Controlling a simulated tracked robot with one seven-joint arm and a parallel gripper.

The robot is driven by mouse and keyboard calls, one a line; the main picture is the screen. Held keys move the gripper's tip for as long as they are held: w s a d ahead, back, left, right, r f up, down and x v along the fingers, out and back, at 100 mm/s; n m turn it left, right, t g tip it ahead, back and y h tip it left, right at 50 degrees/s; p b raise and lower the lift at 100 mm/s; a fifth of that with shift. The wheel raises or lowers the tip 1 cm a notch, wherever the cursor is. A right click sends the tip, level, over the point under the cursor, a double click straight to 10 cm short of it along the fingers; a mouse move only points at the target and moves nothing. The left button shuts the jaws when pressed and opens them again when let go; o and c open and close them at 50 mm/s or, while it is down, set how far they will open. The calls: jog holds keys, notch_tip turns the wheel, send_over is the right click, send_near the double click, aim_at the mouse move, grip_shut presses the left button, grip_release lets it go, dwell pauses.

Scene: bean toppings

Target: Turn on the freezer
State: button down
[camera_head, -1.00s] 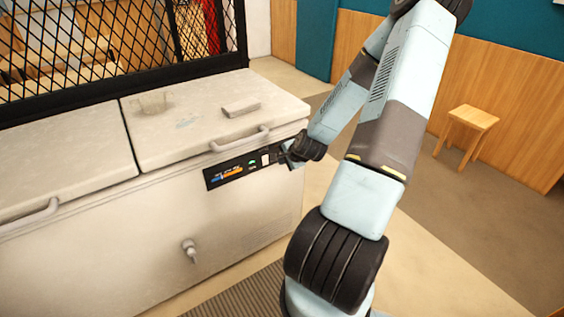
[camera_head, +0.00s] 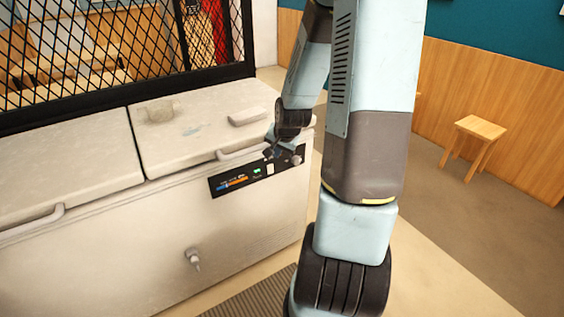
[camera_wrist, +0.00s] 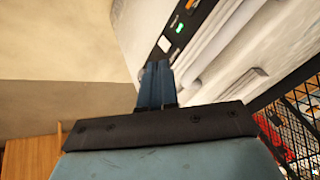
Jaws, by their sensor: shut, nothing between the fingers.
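The freezer (camera_head: 140,240) is a worn white chest with two lids. Its black control panel (camera_head: 226,186) is on the front at the right end, with an orange and blue display, a green light (camera_head: 257,170), a white switch (camera_head: 270,168) and a round knob (camera_head: 297,160). My gripper (camera_head: 270,149) is shut and empty, just above the panel's right part, beside the lid handle. In the wrist view my shut fingers (camera_wrist: 157,70) point toward the panel, where the green light (camera_wrist: 180,27) and the white switch (camera_wrist: 164,44) show. The knob is not clear there.
The right lid's handle (camera_head: 240,152) sticks out close to my gripper. A drain tap (camera_head: 193,259) juts from the freezer front. Black mesh (camera_head: 120,60) stands behind the freezer. A wooden stool (camera_head: 481,128) is at the right, with open floor around it.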

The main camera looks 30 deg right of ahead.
jog(key=s+a+r+n, duration=0.2)
jog(key=s+a+r, duration=0.25)
jog(key=r, duration=0.25)
jog(key=s+a+r+n, duration=0.3)
jog(key=s+r, duration=0.2)
jog(key=r, duration=0.3)
jog(key=s+a+r+n, duration=0.2)
jog(key=s+a+r, duration=0.2)
jog(key=r, duration=0.3)
jog(key=s+a+r+n, duration=0.2)
jog(key=s+r, duration=0.2)
jog(key=s, duration=0.5)
jog(key=shift+s+r+n, duration=0.2)
jog(key=shift+r+n, duration=0.2)
jog(key=shift+s, duration=0.1)
